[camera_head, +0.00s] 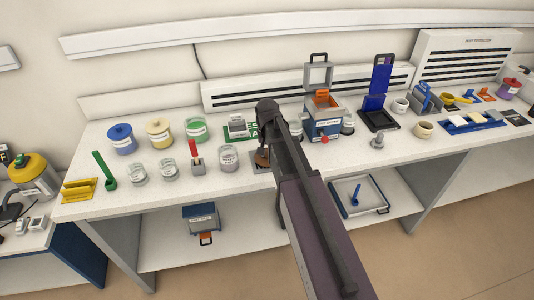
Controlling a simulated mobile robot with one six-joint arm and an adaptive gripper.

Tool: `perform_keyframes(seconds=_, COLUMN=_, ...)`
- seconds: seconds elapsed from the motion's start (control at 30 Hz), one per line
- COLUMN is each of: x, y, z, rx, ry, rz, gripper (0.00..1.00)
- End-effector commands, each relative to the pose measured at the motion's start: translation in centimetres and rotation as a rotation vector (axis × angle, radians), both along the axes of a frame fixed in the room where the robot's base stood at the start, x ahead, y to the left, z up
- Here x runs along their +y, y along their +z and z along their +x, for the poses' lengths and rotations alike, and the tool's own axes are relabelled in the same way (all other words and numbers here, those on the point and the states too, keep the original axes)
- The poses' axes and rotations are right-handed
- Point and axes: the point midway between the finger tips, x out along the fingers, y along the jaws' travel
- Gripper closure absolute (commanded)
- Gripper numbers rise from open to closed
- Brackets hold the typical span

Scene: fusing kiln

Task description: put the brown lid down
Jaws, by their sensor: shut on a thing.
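The brown lid (261,158) is a small brown shape under the end of my arm, near the middle of the white bench. My gripper (263,147) is seen small from behind and above, shut on the brown lid. My arm covers part of both, so the fingertips do not show clearly. A dark grey plate (254,168) lies just under and around the lid. I cannot tell whether the lid touches it.
A clear jar (229,158) stands close on the left, and a green mat (231,133) lies behind. A blue kiln (322,128) with its grey lid (318,74) raised stands to the right. The bench's front strip (190,194) is clear.

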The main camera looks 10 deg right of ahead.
Motion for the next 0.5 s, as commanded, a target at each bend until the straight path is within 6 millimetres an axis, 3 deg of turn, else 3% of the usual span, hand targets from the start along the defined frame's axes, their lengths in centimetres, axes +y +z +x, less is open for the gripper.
perform_keyframes(seconds=0.23, x=0.01, y=-0.48, z=-0.01, rx=0.0, ry=0.0, rz=0.0, gripper=0.99)
perform_keyframes(seconds=0.27, x=0.01, y=-0.4, z=0.0, rx=0.0, ry=0.0, rz=0.0, gripper=0.68)
perform_keyframes(seconds=0.37, x=0.01, y=-0.35, z=-0.01, rx=0.0, ry=0.0, rz=0.0, gripper=0.4)
perform_keyframes(seconds=0.5, x=0.01, y=-0.34, z=0.0, rx=0.0, ry=0.0, rz=0.0, gripper=0.4)
